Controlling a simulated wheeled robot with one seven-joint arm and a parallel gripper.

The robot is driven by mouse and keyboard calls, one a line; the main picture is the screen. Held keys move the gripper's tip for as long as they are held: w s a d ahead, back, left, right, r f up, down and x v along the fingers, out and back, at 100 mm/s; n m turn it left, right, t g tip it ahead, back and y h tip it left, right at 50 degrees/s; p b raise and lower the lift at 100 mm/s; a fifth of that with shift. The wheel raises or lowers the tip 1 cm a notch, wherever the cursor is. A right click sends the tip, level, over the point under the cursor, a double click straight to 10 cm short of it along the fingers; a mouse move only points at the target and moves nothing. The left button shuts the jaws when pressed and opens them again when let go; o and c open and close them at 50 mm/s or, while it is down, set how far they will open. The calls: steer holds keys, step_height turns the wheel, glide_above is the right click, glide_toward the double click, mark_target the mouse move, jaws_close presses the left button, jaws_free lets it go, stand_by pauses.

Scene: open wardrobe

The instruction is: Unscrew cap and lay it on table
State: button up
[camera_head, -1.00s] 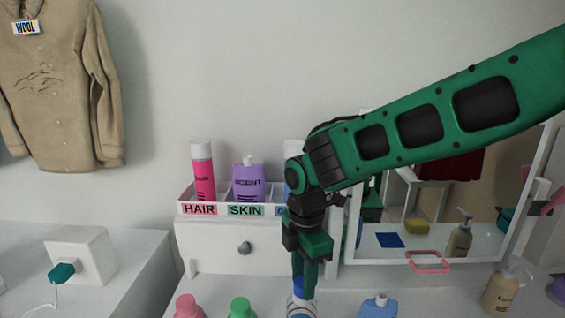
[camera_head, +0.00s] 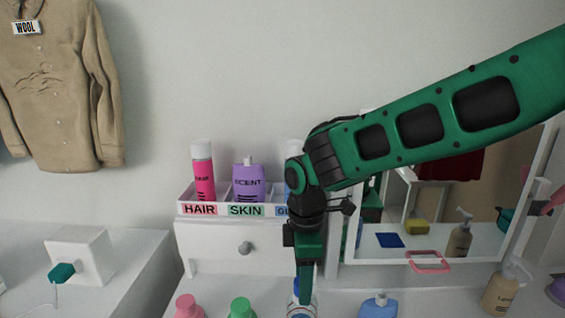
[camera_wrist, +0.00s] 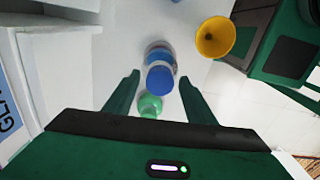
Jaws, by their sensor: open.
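My gripper points down at the cap. In the wrist view the blue cap (camera_wrist: 160,80) lies between my two spread fingers (camera_wrist: 160,84), with bare space on both sides. The bottle body (camera_wrist: 160,52) shows just beyond it. My gripper is open. I cannot tell how far the cap is turned on the bottle.
A pink bottle (camera_head: 188,306) and green bottle (camera_head: 241,308) stand left, a blue bottle (camera_head: 378,306) right. A pump bottle (camera_head: 502,288) is farther right. Behind stand a labelled organizer (camera_head: 222,210) and mirror (camera_head: 440,262). A yellow cup-like object (camera_wrist: 215,37) shows in the wrist view.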

steer(key=m, duration=1.2)
steer(key=shift+m, duration=0.4)
steer(key=c, duration=1.1)
steer(key=n, duration=0.8)
steer(key=shift+n, duration=0.4)
steer(key=n, duration=0.8)
